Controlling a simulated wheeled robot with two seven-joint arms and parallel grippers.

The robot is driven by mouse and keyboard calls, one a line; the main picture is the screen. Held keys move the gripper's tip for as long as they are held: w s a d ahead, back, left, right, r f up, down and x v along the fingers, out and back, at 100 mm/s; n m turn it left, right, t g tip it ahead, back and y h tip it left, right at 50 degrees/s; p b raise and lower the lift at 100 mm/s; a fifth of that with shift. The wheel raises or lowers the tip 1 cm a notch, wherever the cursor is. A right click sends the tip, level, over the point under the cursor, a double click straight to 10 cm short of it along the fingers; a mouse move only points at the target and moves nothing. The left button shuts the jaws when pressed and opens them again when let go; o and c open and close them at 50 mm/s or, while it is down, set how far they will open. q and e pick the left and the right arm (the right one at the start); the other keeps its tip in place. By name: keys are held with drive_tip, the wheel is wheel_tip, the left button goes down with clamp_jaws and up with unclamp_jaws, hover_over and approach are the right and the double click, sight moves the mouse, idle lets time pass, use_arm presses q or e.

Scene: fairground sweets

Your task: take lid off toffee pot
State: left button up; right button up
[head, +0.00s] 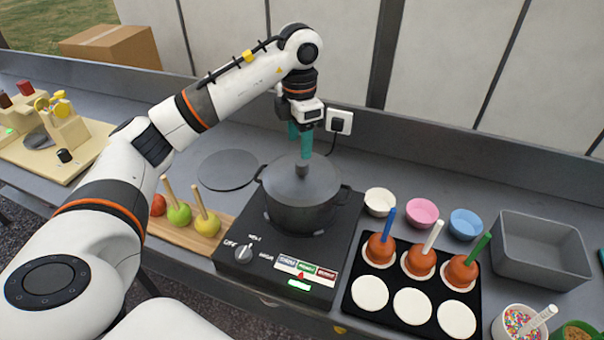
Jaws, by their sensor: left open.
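A dark grey toffee pot (304,214) stands on a black hot plate (240,256) in the middle of the counter. Its grey lid (280,187) sits on top, with a small dark knob (302,169) at the centre. My left gripper (300,145) points straight down just above the knob, with its teal fingers open. The fingertips look very close to the knob; I cannot tell whether they touch or straddle it. My right gripper is not in view.
A flat grey disc (228,169) lies left of the pot. A wooden board (170,232) with apples on sticks is in front of it. Right of the pot are small bowls (421,213), a black tray (391,311) with toffee apples, and a grey bin (540,262).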

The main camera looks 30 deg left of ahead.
sight(302, 161)
use_arm(q)
drive_tip(key=shift+f+p, duration=0.3)
drive_tip(key=f+p, duration=0.1)
drive_tip(key=f, duration=0.2)
drive_tip(key=shift+w+d+f+p, duration=0.2)
drive_tip(key=shift+f+p, duration=0.15)
drive_tip(key=shift+p, duration=0.05)
drive_tip(key=shift+f, duration=0.5)
clamp_jaws()
